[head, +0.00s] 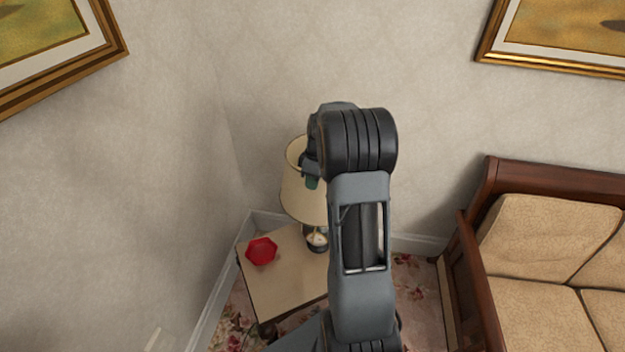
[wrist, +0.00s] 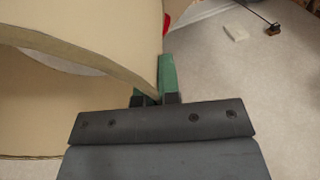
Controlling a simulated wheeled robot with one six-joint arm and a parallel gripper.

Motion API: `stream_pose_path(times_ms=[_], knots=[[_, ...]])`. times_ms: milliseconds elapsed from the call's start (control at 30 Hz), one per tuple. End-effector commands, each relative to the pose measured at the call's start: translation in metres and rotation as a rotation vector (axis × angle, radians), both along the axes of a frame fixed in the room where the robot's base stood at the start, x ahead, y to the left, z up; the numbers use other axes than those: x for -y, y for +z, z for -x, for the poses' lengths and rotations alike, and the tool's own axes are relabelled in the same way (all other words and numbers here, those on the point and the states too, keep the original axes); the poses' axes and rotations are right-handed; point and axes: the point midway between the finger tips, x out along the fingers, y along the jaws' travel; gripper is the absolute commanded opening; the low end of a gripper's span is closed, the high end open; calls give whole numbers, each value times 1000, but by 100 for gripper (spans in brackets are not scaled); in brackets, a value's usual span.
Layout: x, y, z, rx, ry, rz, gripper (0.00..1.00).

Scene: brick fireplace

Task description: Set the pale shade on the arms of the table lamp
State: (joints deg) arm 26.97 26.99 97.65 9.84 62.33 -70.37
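The pale shade (head: 303,200) is upright over the table lamp (head: 317,241) on the small corner table. The lamp's dark base shows below the shade. Its arms are hidden, so I cannot tell whether the shade rests on them. In the wrist view the shade (wrist: 80,32) fills the upper left, with its rim running down to my gripper. My gripper (wrist: 157,90) has green fingertips, one on each side of the shade's wall, and looks shut on it. In the head view my arm covers the shade's right side.
A red hexagonal dish (head: 262,251) sits on the left of the wooden table (head: 285,288). A wooden sofa with tan cushions (head: 550,235) stands at the right. Walls meet close behind the table, and framed pictures (head: 560,40) hang above.

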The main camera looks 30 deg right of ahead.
Motion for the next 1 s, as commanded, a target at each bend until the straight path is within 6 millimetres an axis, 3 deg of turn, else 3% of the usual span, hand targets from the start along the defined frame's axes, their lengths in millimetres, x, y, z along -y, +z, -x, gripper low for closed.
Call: stream_pose_path(times_ms=[100, 500, 1000], knots=[[0, -17, 0, 0, 0, 0, 0], [0, -51, 0, 0, 0, 0, 0], [0, -62, 0, 1, 0, 1, 0]])
